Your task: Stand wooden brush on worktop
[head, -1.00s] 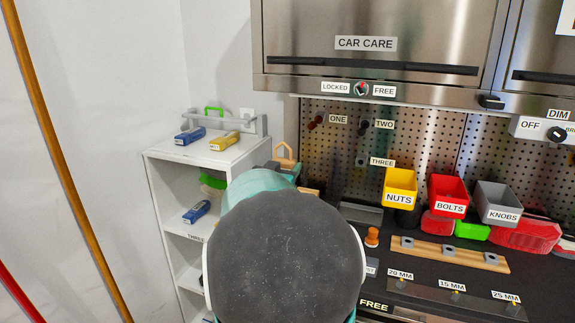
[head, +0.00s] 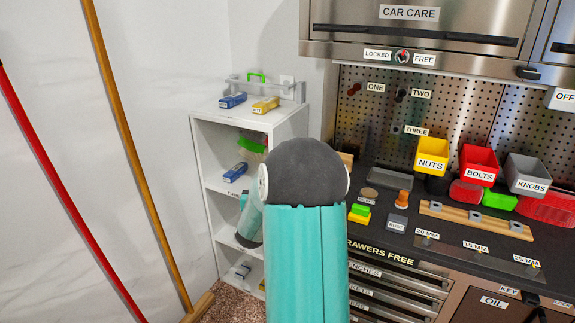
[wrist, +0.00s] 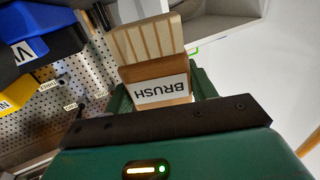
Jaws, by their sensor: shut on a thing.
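The wooden brush (wrist: 157,70) is in my gripper (wrist: 163,93) in the wrist view. It has a pale, ribbed head and a wooden block with a white label reading BRUSH, upside down in the picture. The green fingers are shut on its block. In the head view my arm hides the gripper, and I cannot make out the brush for sure. The dark worktop (head: 431,195) lies right of my arm in the head view. Its left end is partly hidden by my arm.
On the worktop are a green and yellow block (head: 359,214), an orange-brown knob (head: 404,198) and a wooden rail (head: 455,216). Yellow (head: 432,154), red (head: 479,164) and grey (head: 527,174) bins stand behind. A white shelf (head: 207,160) is left of my arm. Two poles lean on the wall.

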